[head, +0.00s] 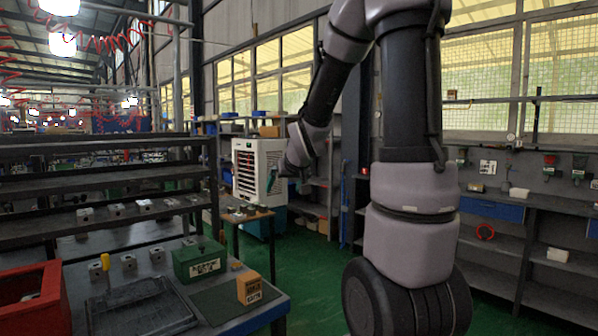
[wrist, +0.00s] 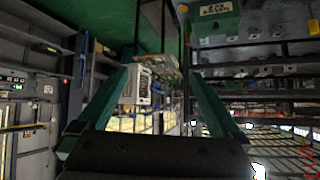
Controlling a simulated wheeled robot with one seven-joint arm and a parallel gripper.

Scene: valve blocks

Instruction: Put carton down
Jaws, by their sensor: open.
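The carton is probably the small orange box with dark lettering (head: 250,289). It stands upright on the dark mat (head: 222,302) near the right edge of the workbench in the head view. My gripper (head: 273,180) is raised well above and beyond the bench, apart from the box; it looks small there, in front of the white cabinet. In the wrist view the green fingers of my gripper (wrist: 161,72) are spread wide with nothing between them. An orange patch at the top edge of the wrist view is too small to identify.
On the bench are a green box (head: 200,258), a black tray (head: 140,308), a red bin (head: 33,300) and several small metal blocks. A dark shelf rack stands behind at left. A white cabinet (head: 258,168) stands beyond. Green floor (head: 305,260) is open right of the bench.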

